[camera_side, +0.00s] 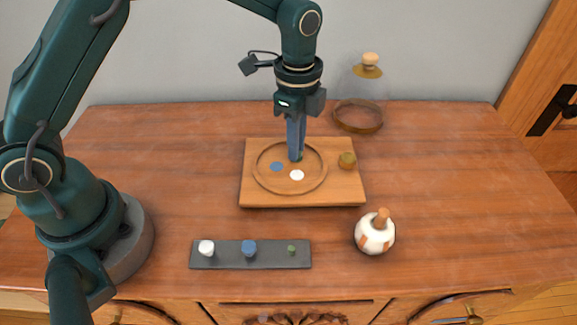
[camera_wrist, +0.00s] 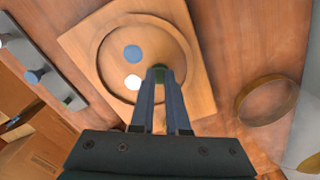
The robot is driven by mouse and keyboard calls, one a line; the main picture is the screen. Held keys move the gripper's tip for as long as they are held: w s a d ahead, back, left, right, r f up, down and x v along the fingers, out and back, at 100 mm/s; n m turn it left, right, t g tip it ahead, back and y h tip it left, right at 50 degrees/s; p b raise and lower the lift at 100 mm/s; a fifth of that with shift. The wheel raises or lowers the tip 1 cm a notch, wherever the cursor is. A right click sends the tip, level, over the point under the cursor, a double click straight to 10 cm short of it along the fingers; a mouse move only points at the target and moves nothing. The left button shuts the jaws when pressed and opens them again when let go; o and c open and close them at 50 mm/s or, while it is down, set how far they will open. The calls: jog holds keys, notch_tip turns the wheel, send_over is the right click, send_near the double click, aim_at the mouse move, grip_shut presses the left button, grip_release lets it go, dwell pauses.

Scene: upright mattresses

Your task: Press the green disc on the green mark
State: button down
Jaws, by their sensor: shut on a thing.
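My gripper (camera_side: 296,157) points straight down over the wooden board (camera_side: 255,197), its fingers shut on the green disc. Only a sliver of green (camera_side: 301,156) shows at the fingertips. In the wrist view the fingertips (camera_wrist: 160,72) end over the board's round recess, and the disc is mostly hidden between them. The recess holds a blue mark (camera_side: 277,167) and a white mark (camera_side: 297,175). The green mark is not seen; the gripper covers that part of the recess. I cannot tell whether the disc touches the board.
A dark tray (camera_side: 220,258) in front holds a white piece (camera_side: 206,247), a blue piece (camera_side: 249,247) and a small green peg (camera_side: 291,250). A brass knob (camera_side: 347,160) sits on the board's right. A clear dome with a brown rim (camera_side: 358,117) and a white-orange pot (camera_side: 375,235) stand right.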

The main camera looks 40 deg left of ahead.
jog(key=shift+f, duration=0.35)
dwell(0.4)
jog(key=c, duration=1.2)
grip_release()
jog(key=shift+c, duration=0.2)
jog(key=shift+r, duration=1.5)
jog(key=o, duration=0.6)
